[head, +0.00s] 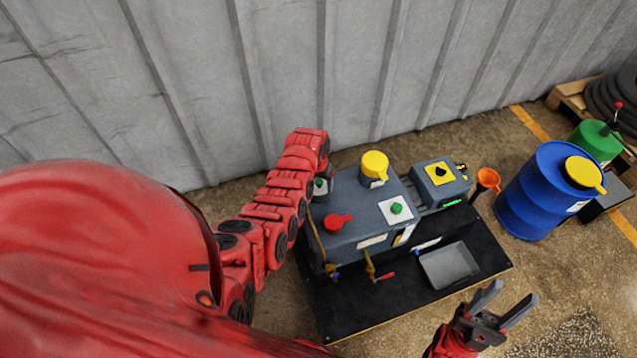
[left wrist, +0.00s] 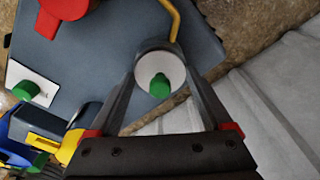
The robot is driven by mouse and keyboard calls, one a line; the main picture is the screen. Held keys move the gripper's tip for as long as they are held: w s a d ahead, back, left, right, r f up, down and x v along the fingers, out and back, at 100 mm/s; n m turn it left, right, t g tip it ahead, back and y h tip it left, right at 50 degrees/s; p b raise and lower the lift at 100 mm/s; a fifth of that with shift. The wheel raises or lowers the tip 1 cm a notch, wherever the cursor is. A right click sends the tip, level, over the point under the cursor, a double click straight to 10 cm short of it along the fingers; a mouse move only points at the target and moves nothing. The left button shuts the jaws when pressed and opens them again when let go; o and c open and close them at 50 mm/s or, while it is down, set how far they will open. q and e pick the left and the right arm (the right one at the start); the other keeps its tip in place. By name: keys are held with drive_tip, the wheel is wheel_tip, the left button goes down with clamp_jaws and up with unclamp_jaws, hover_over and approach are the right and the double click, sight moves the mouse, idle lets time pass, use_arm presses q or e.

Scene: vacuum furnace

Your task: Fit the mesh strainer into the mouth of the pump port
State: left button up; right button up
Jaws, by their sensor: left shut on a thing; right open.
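My left gripper (left wrist: 162,57) is shut on a round, white-topped piece with a green knob (left wrist: 160,83), held between its two fingers. In the head view this piece (head: 320,187) shows at the left end of the grey pump box (head: 348,212), below my left wrist. A grey rim shows around its white top. No mesh is visible, so I cannot tell if it is the strainer. Whether it sits in a port or is held above one is hidden. My right gripper (head: 515,292) is open and empty, at the lower right, in front of the black base.
The box carries a yellow-capped cylinder (head: 375,166), a red knob (head: 338,222) and a white plate with a green knob (head: 392,211). A grey tray (head: 450,266) lies on the black base (head: 430,307).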

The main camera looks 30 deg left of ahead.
use_arm(q)
drive_tip(key=shift+f, duration=0.25)
drive_tip(key=o, duration=1.2)
drive_tip(key=shift+c, duration=0.2)
drive_tip(key=shift+r, duration=0.1)
wheel_tip(320, 180, up, 17)
drive_tip(key=s+p, duration=0.2)
drive_tip(key=p, duration=0.2)
